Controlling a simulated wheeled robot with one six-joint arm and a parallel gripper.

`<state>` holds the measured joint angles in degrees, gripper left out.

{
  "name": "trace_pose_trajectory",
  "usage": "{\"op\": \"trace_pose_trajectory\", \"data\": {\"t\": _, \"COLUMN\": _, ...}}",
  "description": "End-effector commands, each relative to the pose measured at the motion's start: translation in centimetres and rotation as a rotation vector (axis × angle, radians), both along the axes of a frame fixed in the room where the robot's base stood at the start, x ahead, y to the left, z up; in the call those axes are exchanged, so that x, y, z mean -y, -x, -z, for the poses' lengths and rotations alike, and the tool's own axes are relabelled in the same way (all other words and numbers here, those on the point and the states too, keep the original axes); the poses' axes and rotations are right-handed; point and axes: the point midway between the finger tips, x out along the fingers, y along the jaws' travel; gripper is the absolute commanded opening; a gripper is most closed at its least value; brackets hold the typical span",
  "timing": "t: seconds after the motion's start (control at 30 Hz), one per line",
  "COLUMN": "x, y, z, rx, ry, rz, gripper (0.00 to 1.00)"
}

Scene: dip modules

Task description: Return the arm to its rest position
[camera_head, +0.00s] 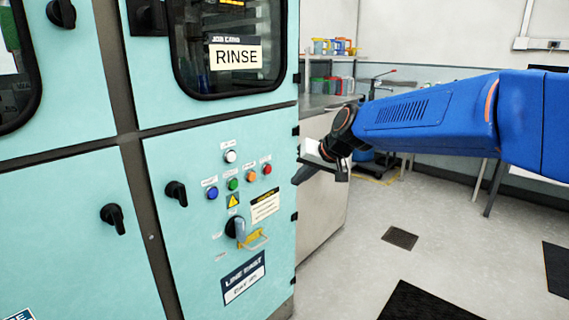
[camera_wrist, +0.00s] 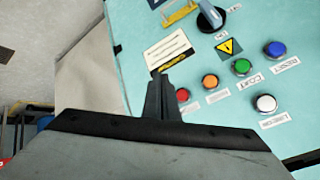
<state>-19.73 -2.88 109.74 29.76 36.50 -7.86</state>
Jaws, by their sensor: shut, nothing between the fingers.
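My blue arm reaches in from the right in the head view. My gripper (camera_head: 302,170) is at its left end, in front of the right edge of the teal cabinet (camera_head: 180,230). In the wrist view my gripper (camera_wrist: 160,88) has its dark fingers together with nothing between them. The cabinet's panel of coloured buttons and its warning label lie beyond the fingertips. The fingers appear apart from the panel.
The panel has a rotary switch (camera_head: 236,228) with a yellow bracket (camera_head: 256,242) and several buttons, including a red one (camera_head: 267,169). A counter with a sink stands behind my arm. Open floor (camera_head: 440,215) with dark mats lies at the right.

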Motion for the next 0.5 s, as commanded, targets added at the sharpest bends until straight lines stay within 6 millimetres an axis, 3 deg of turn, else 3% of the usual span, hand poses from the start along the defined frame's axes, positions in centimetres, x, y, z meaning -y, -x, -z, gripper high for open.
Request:
{"op": "trace_pose_trajectory", "data": {"t": 0.27, "x": 8.5, "y": 7.9, "z": 0.5, "rx": -0.019, "ry": 0.094, "rz": 0.039, "gripper": 0.00}}
{"op": "trace_pose_trajectory", "data": {"t": 0.5, "x": 15.3, "y": 15.6, "z": 2.5, "rx": -0.049, "ry": 0.187, "rz": 0.082, "gripper": 0.00}}
